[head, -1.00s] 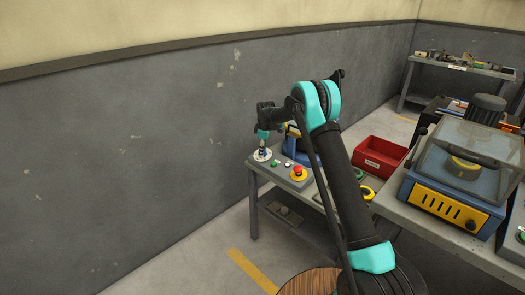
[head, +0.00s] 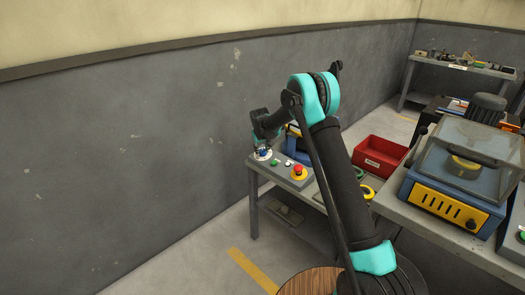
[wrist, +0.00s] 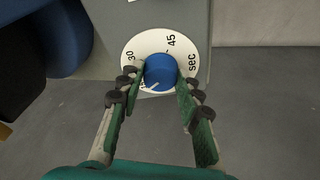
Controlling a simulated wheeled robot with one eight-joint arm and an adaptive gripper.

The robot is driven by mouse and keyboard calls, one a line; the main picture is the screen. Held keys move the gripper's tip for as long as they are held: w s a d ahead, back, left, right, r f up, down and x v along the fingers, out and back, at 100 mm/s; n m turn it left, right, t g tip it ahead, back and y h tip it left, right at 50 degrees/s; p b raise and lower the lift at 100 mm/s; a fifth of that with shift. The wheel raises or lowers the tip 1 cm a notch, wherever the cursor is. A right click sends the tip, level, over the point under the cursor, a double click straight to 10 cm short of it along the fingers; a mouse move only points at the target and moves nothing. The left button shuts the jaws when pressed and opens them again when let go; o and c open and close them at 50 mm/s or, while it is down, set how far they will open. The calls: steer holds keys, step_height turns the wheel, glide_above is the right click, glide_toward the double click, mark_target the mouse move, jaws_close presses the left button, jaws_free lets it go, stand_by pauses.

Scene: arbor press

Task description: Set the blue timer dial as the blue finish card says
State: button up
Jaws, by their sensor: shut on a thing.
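The blue timer dial (wrist: 160,70) sits on a white round scale plate (wrist: 133,48) marked "30", "45" and "sec". A mark at the lower left is partly covered. The dial's pale pointer line points to the lower left. My gripper (wrist: 160,82) is shut on the dial, one finger on each side. In the head view my gripper (head: 261,148) is at the white dial plate (head: 262,157) on the bench's left end. I cannot make out a blue finish card in either view.
A green button, a white button and a red mushroom button (head: 299,170) on yellow are right of the dial. A red bin (head: 380,155) and a blue-yellow machine (head: 450,180) with a clear hood stand further right. A blue body (wrist: 65,40) is close left in the wrist view.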

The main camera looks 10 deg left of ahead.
steer(key=m, duration=0.2)
steer(key=m+h, duration=0.1)
steer(key=m, duration=0.4)
steer(key=shift+s+a+m+t+h, duration=0.1)
steer(key=shift+a+m+t+h, duration=0.2)
steer(key=shift+t, duration=0.1)
steer(key=m, duration=0.3)
steer(key=shift+m+h, duration=0.3)
steer(key=shift+h, duration=0.1)
steer(key=shift+m+h, duration=0.4)
steer(key=shift+m, duration=1.2)
steer(key=shift+a+m, duration=0.1)
steer(key=shift+m, duration=0.2)
steer(key=o, duration=1.2)
steer(key=shift+c, duration=0.2)
steer(key=v, duration=1.2)
steer(key=shift+w, duration=0.25)
